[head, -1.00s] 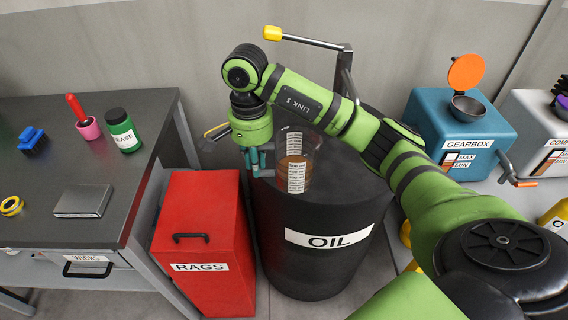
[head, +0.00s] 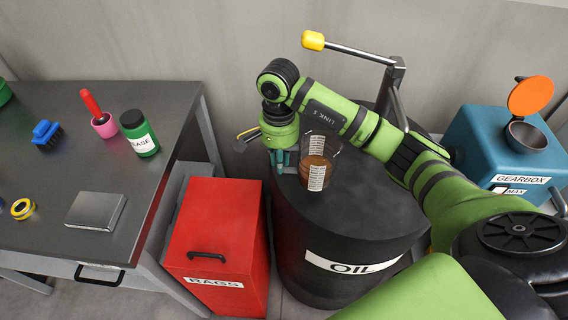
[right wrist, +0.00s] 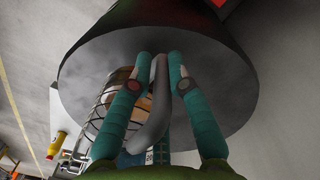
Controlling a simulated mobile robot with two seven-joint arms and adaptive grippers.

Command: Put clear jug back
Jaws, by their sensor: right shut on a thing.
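The clear jug (head: 319,163) holds brown liquid and has a white measuring strip. It is upright over the left part of the black oil drum's top (head: 375,205); I cannot tell whether its base touches the drum. My right gripper (head: 281,162) is at the jug's left side. In the right wrist view, the two teal fingers (right wrist: 159,55) are shut around the jug's grey curved handle (right wrist: 153,115). The jug's body (right wrist: 117,118) shows partly behind the left finger. My left gripper is not in view.
A lever with a yellow knob (head: 313,40) stands behind the drum. A red rags bin (head: 215,230) is to its left, and a teal gearbox (head: 480,135) with an open orange lid is to its right. The dark workbench (head: 60,110) at left carries several small items.

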